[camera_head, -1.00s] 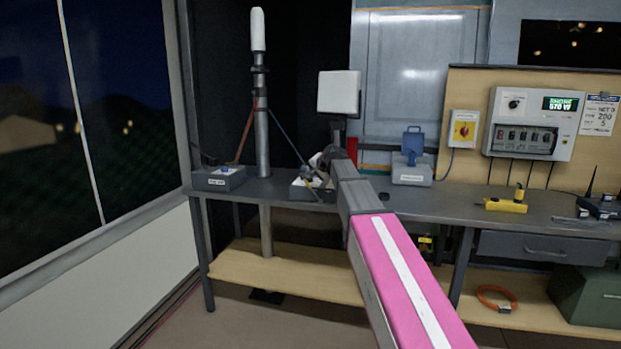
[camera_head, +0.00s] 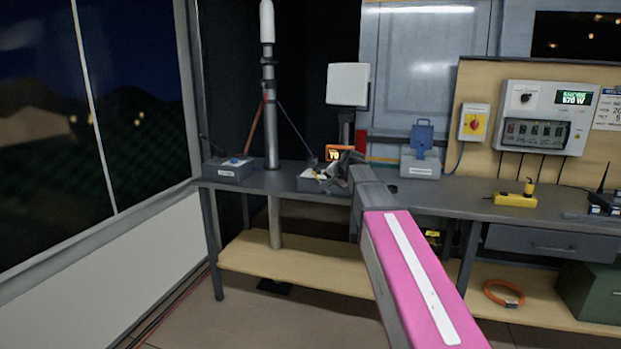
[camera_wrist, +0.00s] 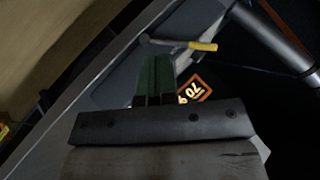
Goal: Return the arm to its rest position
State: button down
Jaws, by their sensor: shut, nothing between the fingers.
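My arm, with its pink and white link, reaches over the grey workbench (camera_head: 450,204) in the head view. My gripper (camera_head: 334,178) is small and dark there, in front of the left part of the bench, close to a grey box (camera_head: 310,181). In the wrist view my gripper (camera_wrist: 154,78) shows as dark green fingers held together, with nothing visible between them. A lever with a yellow grip (camera_wrist: 202,46) lies beyond the fingertips. An orange-framed display reading 70 (camera_wrist: 194,89) is partly hidden beside the fingers; it also shows in the head view (camera_head: 334,152).
A white panel on a post (camera_head: 348,84) stands behind my gripper. A blue-handled box (camera_head: 420,165) and a yellow tool (camera_head: 513,199) are to the right.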

jog(key=s+d+f+n+g+h, duration=0.1)
jog(key=s+d+f+n+g, duration=0.1)
jog(key=s+f, duration=0.9)
jog(key=s+d+f+n+g+h, duration=0.1)
jog(key=s+d+f+g+h, duration=0.1)
jog(key=s+f, duration=0.9)
jog(key=s+d+f+n+g+h, duration=0.1)
jog(key=s+d+f+g, duration=0.3)
jog(key=s+f, duration=0.7)
jog(key=shift+d+n+h, duration=0.3)
jog(key=shift+d+n, duration=0.1)
jog(key=shift+n, duration=0.4)
